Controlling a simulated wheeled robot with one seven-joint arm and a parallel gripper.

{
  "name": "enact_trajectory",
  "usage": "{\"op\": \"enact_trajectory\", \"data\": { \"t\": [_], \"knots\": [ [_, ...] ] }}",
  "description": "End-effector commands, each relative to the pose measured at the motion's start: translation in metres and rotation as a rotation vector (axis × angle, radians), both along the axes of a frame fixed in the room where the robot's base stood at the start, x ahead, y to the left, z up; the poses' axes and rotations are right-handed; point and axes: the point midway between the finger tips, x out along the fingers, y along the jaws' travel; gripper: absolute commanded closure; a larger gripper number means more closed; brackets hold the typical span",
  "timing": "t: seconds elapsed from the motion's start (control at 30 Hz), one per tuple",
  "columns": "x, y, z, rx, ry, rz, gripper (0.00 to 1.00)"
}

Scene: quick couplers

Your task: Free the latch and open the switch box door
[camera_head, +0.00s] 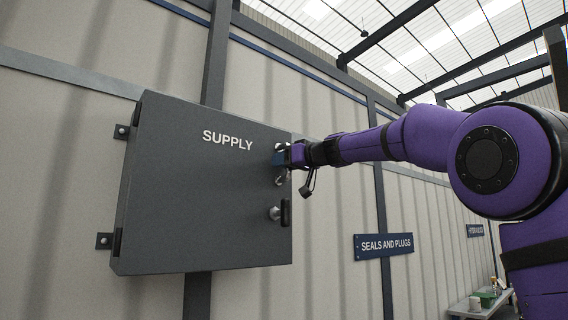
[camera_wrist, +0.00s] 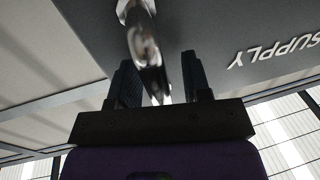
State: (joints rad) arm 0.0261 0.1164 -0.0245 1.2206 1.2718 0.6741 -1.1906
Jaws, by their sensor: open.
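The dark grey switch box (camera_head: 190,190) marked SUPPLY hangs on the wall, and its door looks closed. A shiny metal latch (camera_head: 281,179) shows at the door's right side, partly hidden by my gripper (camera_head: 281,156). A door handle (camera_head: 275,213) with a round silver part and a black grip sits lower on the same side. In the wrist view, the metal latch (camera_wrist: 143,45) reaches down between the two dark fingers of my gripper (camera_wrist: 158,68). The fingers are apart, with a visible gap to the metal on the right. Contact on the left is unclear.
The box's hinge side is at the left, with wall brackets (camera_head: 104,241). A bench (camera_head: 480,308) with small items stands far right. The space in front of the door's left part looks clear.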

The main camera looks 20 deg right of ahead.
Motion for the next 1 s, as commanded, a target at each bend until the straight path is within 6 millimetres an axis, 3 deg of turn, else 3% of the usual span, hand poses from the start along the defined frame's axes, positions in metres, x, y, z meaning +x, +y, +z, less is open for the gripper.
{"op": "enact_trajectory", "data": {
  "t": [0.3,0.5,0.77,1.0],
  "knots": [
    [0.002,0.001,0.0,-0.001,0.001,0.0,0.56],
    [0.002,0.001,0.0,-0.001,0.001,0.0,1.0],
    [0.0,0.001,0.0,-0.001,-0.001,-0.005,1.0],
    [-0.019,-0.004,0.001,-0.001,-0.002,-0.052,1.0]
  ]
}}
